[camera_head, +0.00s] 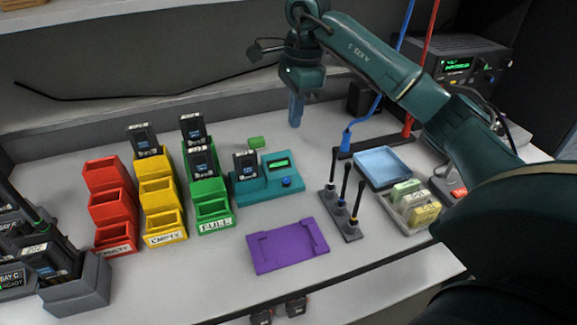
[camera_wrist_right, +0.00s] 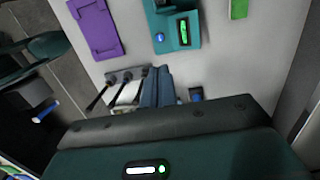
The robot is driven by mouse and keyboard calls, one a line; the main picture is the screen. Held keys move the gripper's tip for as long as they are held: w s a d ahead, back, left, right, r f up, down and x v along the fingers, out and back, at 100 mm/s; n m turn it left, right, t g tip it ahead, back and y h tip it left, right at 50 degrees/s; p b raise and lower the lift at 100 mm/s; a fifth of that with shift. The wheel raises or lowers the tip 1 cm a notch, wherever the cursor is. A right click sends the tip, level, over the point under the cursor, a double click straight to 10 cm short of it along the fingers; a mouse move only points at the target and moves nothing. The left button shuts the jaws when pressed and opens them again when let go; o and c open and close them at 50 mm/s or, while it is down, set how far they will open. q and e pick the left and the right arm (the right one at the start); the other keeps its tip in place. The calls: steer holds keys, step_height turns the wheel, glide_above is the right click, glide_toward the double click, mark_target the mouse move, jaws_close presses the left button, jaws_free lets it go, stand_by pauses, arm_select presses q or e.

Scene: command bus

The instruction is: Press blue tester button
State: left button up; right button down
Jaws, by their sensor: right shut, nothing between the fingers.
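The teal tester (camera_head: 262,191) stands mid-table, with a lit green display (camera_head: 279,164) and a dark battery-like unit (camera_head: 246,166) in its left slot. Its round blue button (camera_head: 287,182) is at its front right corner. In the right wrist view the tester (camera_wrist_right: 187,41) is cut by the top edge, and the blue button (camera_wrist_right: 158,37) shows unobstructed. My right gripper (camera_head: 295,118) points down behind and right of the tester, apart from it. Its fingers (camera_wrist_right: 157,85) are shut and empty. My left gripper is not in view.
A purple tray (camera_head: 288,247) lies in front of the tester. Three black antennas stand in a grey holder (camera_head: 340,215) to its right. Red, yellow and green bins (camera_head: 213,209) stand left. A blue tray (camera_head: 382,167) and a grey bin (camera_head: 408,211) sit right.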

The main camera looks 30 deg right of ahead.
mark_target(287, 178)
steer(key=shift+f, duration=0.1)
steer(key=f, duration=0.4)
steer(key=a+f, duration=0.1)
steer(key=f, duration=0.8)
steer(key=shift+a+f, duration=0.3)
steer(key=shift+w+f, duration=0.1)
